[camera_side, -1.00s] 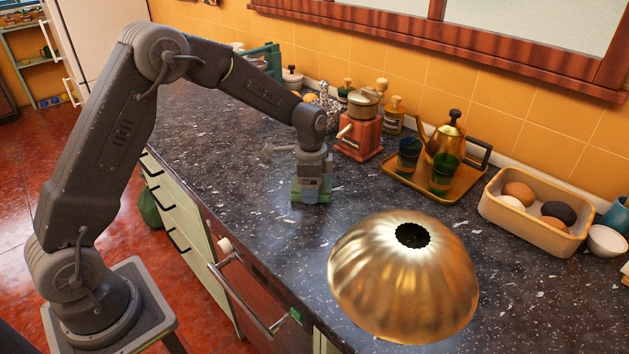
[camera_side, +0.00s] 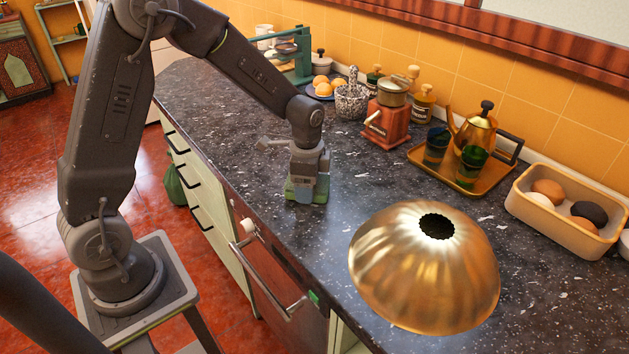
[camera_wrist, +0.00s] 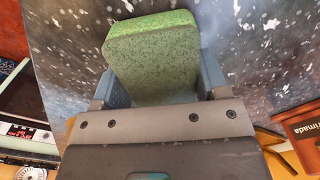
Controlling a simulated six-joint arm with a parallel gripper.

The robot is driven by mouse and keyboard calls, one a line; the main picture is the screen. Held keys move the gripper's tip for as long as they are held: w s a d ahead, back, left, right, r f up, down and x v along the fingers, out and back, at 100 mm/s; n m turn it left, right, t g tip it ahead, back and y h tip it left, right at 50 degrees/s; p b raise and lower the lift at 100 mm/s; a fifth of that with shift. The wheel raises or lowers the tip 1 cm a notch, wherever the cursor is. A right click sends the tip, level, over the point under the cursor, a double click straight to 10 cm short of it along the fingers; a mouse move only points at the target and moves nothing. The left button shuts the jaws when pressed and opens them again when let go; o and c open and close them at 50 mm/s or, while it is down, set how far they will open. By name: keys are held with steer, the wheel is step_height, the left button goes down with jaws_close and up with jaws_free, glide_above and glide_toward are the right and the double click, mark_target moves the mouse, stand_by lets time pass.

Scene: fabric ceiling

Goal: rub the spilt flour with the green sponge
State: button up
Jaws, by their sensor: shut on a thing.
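The green sponge (camera_side: 305,192) is under my gripper (camera_side: 308,178) in the side view, low at the dark speckled counter (camera_side: 235,130), near its front edge. In the wrist view the sponge (camera_wrist: 152,50) shows between the two blue-grey fingers of my gripper (camera_wrist: 160,82), which is shut on it. The sponge's underside is hidden, so I cannot tell whether it touches the counter. White specks and patches (camera_wrist: 270,24) show around the sponge. I cannot tell which are flour and which are the stone's own flecks.
A big brass dome (camera_side: 425,270) stands to the right at the front. Behind are a red grinder (camera_side: 388,122), a tray with a kettle (camera_side: 478,135) and dark cups, and a box of eggs (camera_side: 565,225). The counter left of my gripper is fairly clear.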

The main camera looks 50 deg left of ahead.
steer(key=shift+w+r, duration=0.1)
steer(key=shift+r, duration=3.7)
